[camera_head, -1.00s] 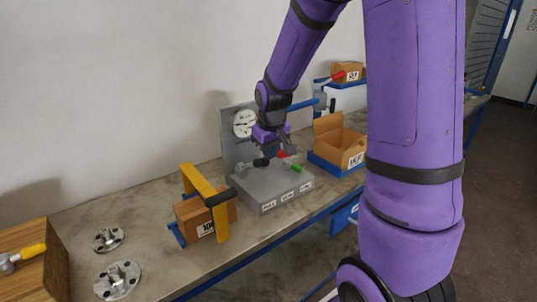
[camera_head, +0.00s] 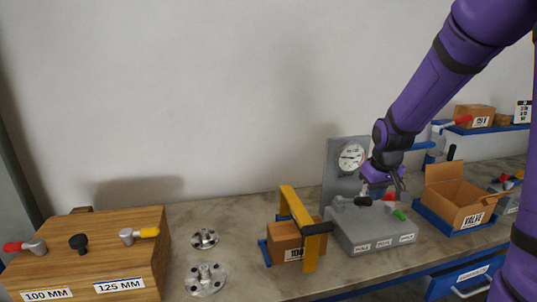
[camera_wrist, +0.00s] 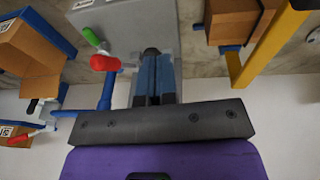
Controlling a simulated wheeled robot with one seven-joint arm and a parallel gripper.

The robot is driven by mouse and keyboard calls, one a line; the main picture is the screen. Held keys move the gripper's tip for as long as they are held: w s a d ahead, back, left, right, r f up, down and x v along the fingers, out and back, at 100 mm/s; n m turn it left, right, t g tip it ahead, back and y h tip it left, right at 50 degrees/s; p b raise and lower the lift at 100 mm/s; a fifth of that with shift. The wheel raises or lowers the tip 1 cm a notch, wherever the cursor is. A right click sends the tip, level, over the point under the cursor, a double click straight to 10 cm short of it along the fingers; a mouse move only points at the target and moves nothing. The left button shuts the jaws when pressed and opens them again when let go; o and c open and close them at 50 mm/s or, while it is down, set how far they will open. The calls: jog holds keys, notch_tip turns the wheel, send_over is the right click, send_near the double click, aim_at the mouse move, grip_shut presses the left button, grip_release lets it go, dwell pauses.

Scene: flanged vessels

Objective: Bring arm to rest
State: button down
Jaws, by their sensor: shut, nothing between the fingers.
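My purple arm reaches in from the right in the head view. My gripper (camera_head: 384,191) is just above the grey valve box (camera_head: 368,237), in front of its upright panel with a round gauge (camera_head: 351,156). In the wrist view the two fingers of my gripper (camera_wrist: 155,73) lie together with nothing held. The red handle (camera_wrist: 103,63) and green handle (camera_wrist: 92,37) are beside the fingers there. I cannot tell whether the fingertips touch the dark knob behind them.
A yellow frame (camera_head: 296,216) with a carton (camera_head: 284,243) stands left of the grey box. An open carton (camera_head: 459,196) is to the right. Two metal flanges (camera_head: 205,279) and a wooden box (camera_head: 142,240) are at the left. Some bench top between them is bare.

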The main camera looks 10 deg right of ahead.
jog(key=s+a+r+t, duration=0.1)
jog(key=s+a+r, duration=0.5)
jog(key=s+r, duration=0.5)
jog(key=s+a+r+t, duration=0.1)
jog(key=s+a+r, duration=0.1)
jog(key=s, duration=0.4)
jog(key=s+a+r+y, duration=0.1)
jog(key=s+a+r, duration=0.1)
jog(key=s+r, duration=0.2)
jog(key=s, duration=0.3)
jog(key=shift+a+r+t, duration=0.2)
jog(key=shift+t, duration=0.2)
dwell(1.2)
